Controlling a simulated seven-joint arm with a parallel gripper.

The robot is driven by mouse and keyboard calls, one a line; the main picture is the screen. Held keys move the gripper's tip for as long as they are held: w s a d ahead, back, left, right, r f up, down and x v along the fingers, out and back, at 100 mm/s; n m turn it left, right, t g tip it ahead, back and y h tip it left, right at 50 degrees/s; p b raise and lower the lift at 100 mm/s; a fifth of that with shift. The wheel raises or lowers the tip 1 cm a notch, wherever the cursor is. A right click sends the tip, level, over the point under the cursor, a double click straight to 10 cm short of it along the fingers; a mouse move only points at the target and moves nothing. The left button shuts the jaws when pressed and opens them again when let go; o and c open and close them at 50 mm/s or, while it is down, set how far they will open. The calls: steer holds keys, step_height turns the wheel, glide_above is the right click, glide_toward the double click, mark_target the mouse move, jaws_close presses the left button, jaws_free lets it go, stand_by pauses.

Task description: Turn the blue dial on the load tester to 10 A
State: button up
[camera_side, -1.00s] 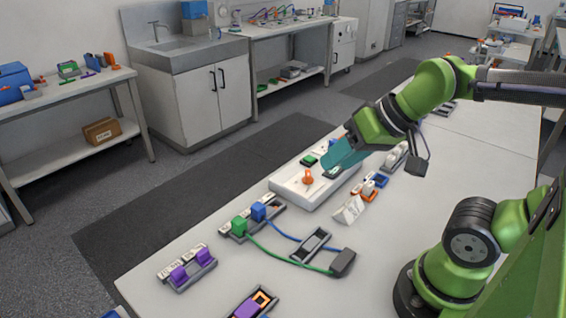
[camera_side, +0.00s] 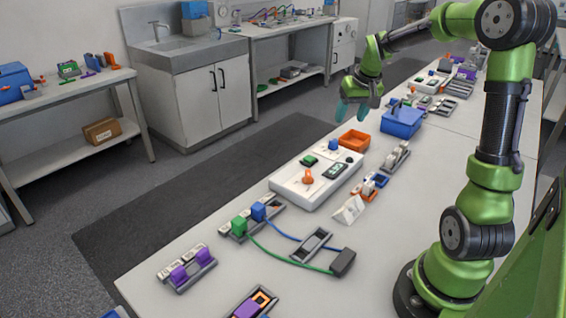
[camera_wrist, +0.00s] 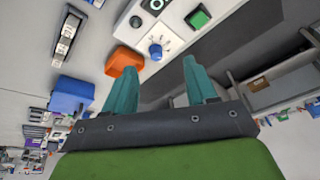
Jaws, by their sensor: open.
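The load tester (camera_side: 296,190) is a white box on the bench. Its blue dial (camera_side: 332,144) stands at the far end of its top. In the wrist view the blue dial (camera_wrist: 156,50) shows between and beyond my fingertips, with small marks around it too fine to read. My gripper (camera_side: 374,108) hangs above and to the right of the dial in the side view, apart from the tester. Its teal fingers (camera_wrist: 160,67) are spread with nothing between them. The tester also carries an orange knob (camera_side: 307,177), a green button (camera_side: 309,160) and a display (camera_side: 336,171).
An orange bin (camera_side: 354,140) stands close beside the tester's far end, and a blue bin (camera_side: 402,122) is farther right. Small holders and a white card (camera_side: 349,209) lie along the tester's near side. Blue and green cables (camera_side: 285,255) cross the front bench.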

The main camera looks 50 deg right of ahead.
steer(key=w+d+n, duration=0.1)
steer(key=w+d, duration=0.1)
steer(key=d, duration=0.2)
glide_toward(334, 141)
steer(key=x, duration=0.9)
steer(key=shift+d+f, duration=0.1)
steer(key=shift+c, duration=0.2)
steer(key=c, duration=1)
